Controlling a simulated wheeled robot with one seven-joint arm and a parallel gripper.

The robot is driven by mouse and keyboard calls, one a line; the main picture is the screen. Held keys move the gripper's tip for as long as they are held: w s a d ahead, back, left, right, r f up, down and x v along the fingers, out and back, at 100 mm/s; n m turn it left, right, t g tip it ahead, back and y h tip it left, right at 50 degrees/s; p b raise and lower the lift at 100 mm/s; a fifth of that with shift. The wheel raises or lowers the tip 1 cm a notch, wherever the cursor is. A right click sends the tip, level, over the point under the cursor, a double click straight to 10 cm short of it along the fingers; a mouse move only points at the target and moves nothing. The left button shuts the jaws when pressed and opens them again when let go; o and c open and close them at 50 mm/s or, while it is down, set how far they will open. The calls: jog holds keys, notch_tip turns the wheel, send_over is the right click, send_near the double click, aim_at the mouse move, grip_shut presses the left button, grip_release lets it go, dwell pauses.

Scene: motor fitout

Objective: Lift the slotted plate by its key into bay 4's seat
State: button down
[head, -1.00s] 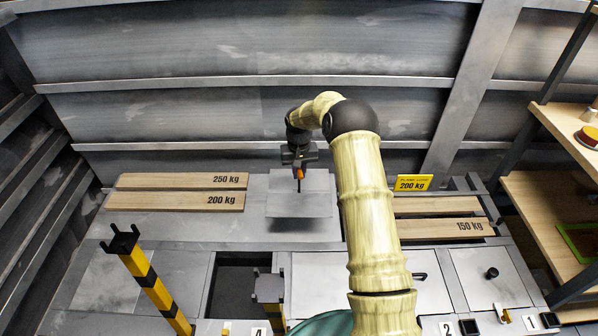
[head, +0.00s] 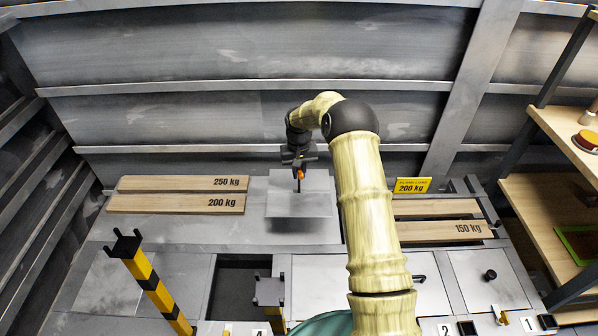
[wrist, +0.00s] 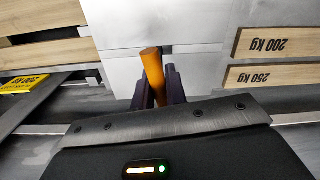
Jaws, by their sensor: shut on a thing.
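My gripper (head: 299,174) is shut on the key, whose orange handle (wrist: 153,72) stands between the dark fingers in the wrist view. The key's dark shaft (head: 299,186) reaches down to the slotted plate (head: 299,207), a light grey square. A dark shadow below the plate's front edge suggests that it hangs a little above the grey deck. The engagement of key and slot is too small to tell. Bay 4's seat appears to be the dark rectangular opening (head: 236,292) in front and to the left of the plate, above the partly cut-off "4" label (head: 261,329).
A yellow-black post (head: 153,284) stands left of the opening, and a shorter post (head: 269,291) stands at its right front. Wooden planks marked 250 kg (head: 183,184) and 200 kg (head: 177,204) lie left of the plate. A shelf (head: 560,225) stands far right.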

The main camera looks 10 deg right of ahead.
jog(key=shift+r+p, duration=1.15)
jog(key=shift+r, duration=0.4)
dwell(0.9)
jog(key=shift+s+a, duration=0.1)
jog(key=shift+a, duration=0.05)
dwell(0.3)
jog(key=shift+s+a, duration=0.35)
jog(key=shift+a, duration=0.05)
jog(key=shift+s+a, duration=0.15)
jog(key=shift+s+a, duration=1.7)
jog(key=shift+s+a, duration=0.15)
jog(key=s+a, duration=0.6)
jog(key=shift+s+a, duration=0.15)
jog(key=shift+a, duration=0.05)
dwell(2.1)
